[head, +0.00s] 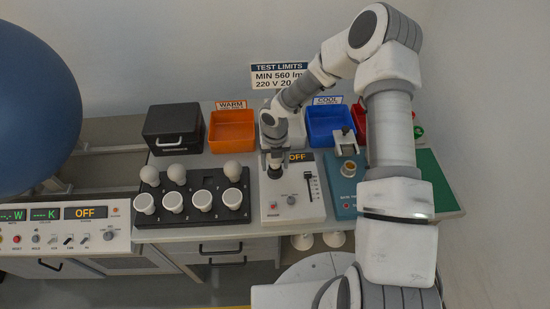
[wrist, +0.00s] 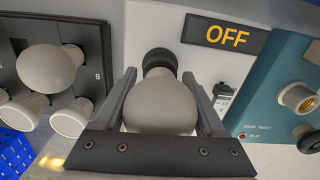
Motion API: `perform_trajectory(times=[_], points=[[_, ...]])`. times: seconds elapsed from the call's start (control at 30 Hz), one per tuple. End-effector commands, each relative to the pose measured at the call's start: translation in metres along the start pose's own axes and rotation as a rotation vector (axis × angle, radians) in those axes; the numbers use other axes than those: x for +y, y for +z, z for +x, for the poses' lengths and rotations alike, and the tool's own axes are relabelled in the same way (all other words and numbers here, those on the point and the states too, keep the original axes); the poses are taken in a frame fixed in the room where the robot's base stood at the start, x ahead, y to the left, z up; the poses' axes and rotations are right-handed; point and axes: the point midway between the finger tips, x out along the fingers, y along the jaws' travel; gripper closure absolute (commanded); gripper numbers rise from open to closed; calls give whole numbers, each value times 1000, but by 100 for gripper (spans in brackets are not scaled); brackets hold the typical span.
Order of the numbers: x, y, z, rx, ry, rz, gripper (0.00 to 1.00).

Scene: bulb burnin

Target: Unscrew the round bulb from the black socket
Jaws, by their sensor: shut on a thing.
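A round white bulb (wrist: 160,104) sits between the two fingers of my gripper (wrist: 163,100) in the wrist view. The fingers are shut on it from both sides. The black socket (wrist: 160,60) shows just beyond the bulb, in line with it; whether the bulb's base is still in the socket I cannot tell. In the head view my gripper (head: 274,157) points down over the dimmer unit (head: 290,212), and the bulb is hidden there. The socket's dark body (head: 274,172) shows just under the gripper.
A black bulb rack (head: 190,216) with several bulbs stands left of the dimmer unit. A teal tester (head: 343,190) with a brass socket is at its right. Behind stand an orange WARM bin (head: 232,128) and a blue COOL bin (head: 328,122). A black case (head: 173,124) is at back left.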

Motion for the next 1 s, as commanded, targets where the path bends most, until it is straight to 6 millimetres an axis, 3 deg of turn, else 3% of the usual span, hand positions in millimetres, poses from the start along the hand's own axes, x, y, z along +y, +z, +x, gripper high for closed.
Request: perform_trajectory(times=[0.23,0.57,0.6,0.7,1.0], points=[[-1,0,-2,1,0,-300,83],[-1,0,0,1,-1,-362,83],[-1,0,0,1,-1,-362,22],[-1,0,0,1,-1,-361,5],[0,0,1,0,-1,-346,5]])
